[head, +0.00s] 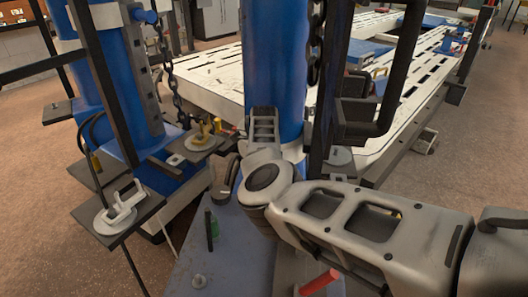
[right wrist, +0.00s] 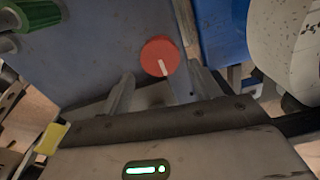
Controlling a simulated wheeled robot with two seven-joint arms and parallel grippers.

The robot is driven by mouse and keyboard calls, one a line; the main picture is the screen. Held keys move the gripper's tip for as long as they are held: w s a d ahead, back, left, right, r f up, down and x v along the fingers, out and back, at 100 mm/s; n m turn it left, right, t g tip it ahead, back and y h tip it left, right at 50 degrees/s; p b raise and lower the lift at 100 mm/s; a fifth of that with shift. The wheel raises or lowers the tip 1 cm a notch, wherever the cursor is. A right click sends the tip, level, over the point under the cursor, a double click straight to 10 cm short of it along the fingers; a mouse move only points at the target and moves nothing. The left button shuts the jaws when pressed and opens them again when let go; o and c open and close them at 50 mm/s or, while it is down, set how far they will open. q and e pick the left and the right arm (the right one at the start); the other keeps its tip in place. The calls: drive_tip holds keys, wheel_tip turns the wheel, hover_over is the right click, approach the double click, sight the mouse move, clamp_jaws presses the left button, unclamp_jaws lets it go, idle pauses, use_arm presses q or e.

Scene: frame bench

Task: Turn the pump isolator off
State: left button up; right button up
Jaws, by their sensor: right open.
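A round red knob (right wrist: 155,49) with a white pointer line sits on a blue-grey panel (right wrist: 95,45) in the right wrist view; it looks like the pump isolator. Its white line points down and slightly right in that picture. My right gripper (right wrist: 153,90) is open, its two fingers pointing toward the panel, with the knob just beyond and between the fingertips. I cannot tell whether they touch it. In the head view my right arm crosses from the right and its fingers cannot be made out. My left gripper is not in view.
Green-ended fittings (right wrist: 42,14) stand at the upper left of the wrist view. Blue posts (head: 275,70), chains and a slotted white frame bench (head: 215,78) crowd the space behind.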

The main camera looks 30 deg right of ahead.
wheel_tip(320, 180, up, 10)
idle(0.3)
idle(0.3)
